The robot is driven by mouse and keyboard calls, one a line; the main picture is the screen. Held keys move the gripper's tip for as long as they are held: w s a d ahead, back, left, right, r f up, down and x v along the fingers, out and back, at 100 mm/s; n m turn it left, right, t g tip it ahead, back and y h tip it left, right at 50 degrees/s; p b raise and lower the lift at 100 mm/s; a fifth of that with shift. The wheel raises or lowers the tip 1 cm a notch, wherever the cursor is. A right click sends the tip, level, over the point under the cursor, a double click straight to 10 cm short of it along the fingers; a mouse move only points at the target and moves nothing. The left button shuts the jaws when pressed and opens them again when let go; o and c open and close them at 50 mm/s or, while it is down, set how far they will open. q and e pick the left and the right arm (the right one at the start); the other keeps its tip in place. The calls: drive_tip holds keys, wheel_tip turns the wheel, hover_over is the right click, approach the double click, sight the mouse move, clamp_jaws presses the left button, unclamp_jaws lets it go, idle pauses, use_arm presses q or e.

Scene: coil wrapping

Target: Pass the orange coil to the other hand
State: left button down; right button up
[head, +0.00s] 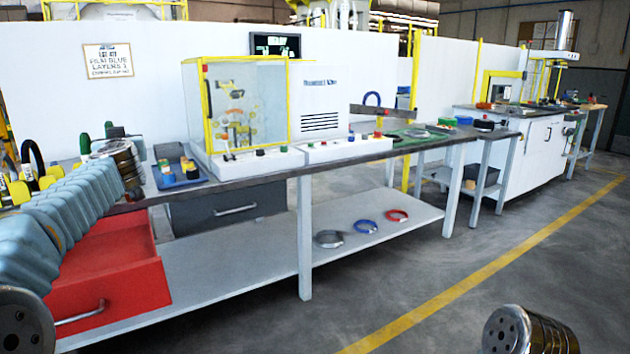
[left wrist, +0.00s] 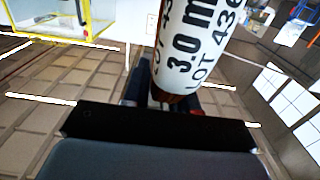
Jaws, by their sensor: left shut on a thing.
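My left gripper (left wrist: 172,98) is shut on a white labelled thing (left wrist: 195,45) with the black print "3.0 m" and "LOT 436". Its lower end is brownish, and I cannot tell whether it is part of the orange coil. In the head view my left arm reaches over the near bench, and my left gripper (head: 112,132) is small and partly hidden behind the wrist. A small orange ring-like thing (head: 483,105) lies on the far bench. Only my right wrist shows at the lower right; its gripper is out of view.
The near bench (head: 385,150) bears a glazed yellow-framed machine (head: 245,110) and a blue tray (head: 168,182). Silver (head: 329,239), blue (head: 366,226) and red (head: 397,215) rings lie on the lower shelf (head: 265,245). A red drawer (head: 110,285) stands open. The floor at right is clear.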

use_arm(q)
drive_tip(key=shift+s+d, duration=0.35)
drive_tip(key=shift+d, duration=0.15)
drive_tip(key=shift+s+d+f, duration=0.1)
drive_tip(key=shift+d+f, duration=0.15)
drive_tip(key=shift+a+f+h, duration=0.1)
drive_tip(key=shift+f+h, duration=0.2)
drive_tip(key=shift+f, duration=0.3)
drive_tip(key=shift+s+d+f, duration=0.1)
drive_tip(key=shift+d+f, duration=0.15)
drive_tip(key=shift+d, duration=0.05)
drive_tip(key=s+d+f+m+t+h, duration=0.1)
drive_tip(key=s+d+f+m+h, duration=0.1)
drive_tip(key=d+f, duration=0.5)
drive_tip(key=s+d+f+m+t+h, duration=0.1)
drive_tip(key=s+d+f+h, duration=0.3)
drive_tip(key=f, duration=1.2)
drive_tip(key=s+d+f+m+h, duration=0.3)
drive_tip(key=s+d+f, duration=0.1)
drive_tip(key=d+f, duration=0.6)
wheel_tip(320, 180, down, 2)
drive_tip(key=shift+d+f+t, duration=0.1)
drive_tip(key=shift+d+t, duration=0.2)
drive_tip(key=shift+t, duration=0.1)
use_arm(e)
drive_tip(key=shift+s+d, duration=0.2)
drive_tip(key=shift+d, duration=0.1)
